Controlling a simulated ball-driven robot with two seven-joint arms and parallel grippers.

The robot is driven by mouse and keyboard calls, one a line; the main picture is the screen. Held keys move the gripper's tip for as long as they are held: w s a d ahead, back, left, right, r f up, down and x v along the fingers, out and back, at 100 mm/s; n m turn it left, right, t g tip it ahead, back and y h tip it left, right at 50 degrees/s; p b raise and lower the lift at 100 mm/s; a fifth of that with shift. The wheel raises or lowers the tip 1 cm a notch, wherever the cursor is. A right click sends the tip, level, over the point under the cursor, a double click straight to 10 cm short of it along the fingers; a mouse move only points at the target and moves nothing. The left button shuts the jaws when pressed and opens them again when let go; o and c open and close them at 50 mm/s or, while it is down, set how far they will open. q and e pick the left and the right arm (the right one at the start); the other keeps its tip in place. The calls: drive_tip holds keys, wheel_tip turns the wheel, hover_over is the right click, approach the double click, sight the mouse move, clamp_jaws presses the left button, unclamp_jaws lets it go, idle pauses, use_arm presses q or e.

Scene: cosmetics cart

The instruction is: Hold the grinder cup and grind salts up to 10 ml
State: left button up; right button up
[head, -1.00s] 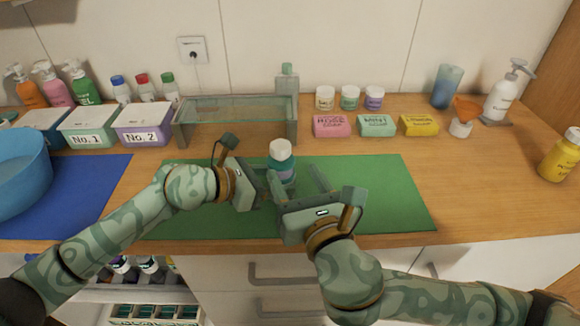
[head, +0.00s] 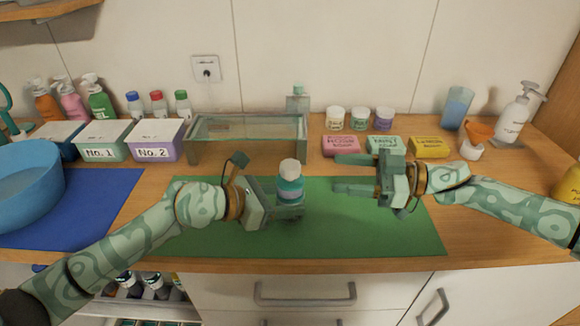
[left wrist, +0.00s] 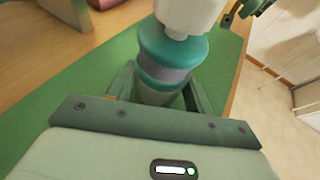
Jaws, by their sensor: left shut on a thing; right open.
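The grinder cup (head: 290,188) is a teal jar with a white top, standing upright over the green mat (head: 340,228). My left gripper (head: 296,208) is shut on it from the left, around its lower part. In the left wrist view the cup (left wrist: 166,52) sits between the fingers; its bottom is hidden. I cannot tell whether the cup touches the mat. My right gripper (head: 342,174) is open and empty to the right of the cup, apart from it, fingers pointing left. I cannot make out any salts or the level inside the cup.
Behind the mat stand a glass box (head: 245,148), pink soap (head: 340,147), mint soap (head: 384,143) and yellow soap (head: 428,148). A small cup with an orange funnel (head: 470,151) stands at the right. A blue bowl (head: 22,185) is at the left. The mat's front is clear.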

sight(290, 164)
drive_tip(key=shift+m+g, duration=0.4)
drive_tip(key=shift+m, duration=0.1)
drive_tip(key=a, duration=1.1)
drive_tip(key=shift+w+a+r, duration=0.15)
drive_tip(key=shift+w+r, duration=0.2)
drive_tip(key=shift+w, duration=0.05)
drive_tip(key=c, duration=1)
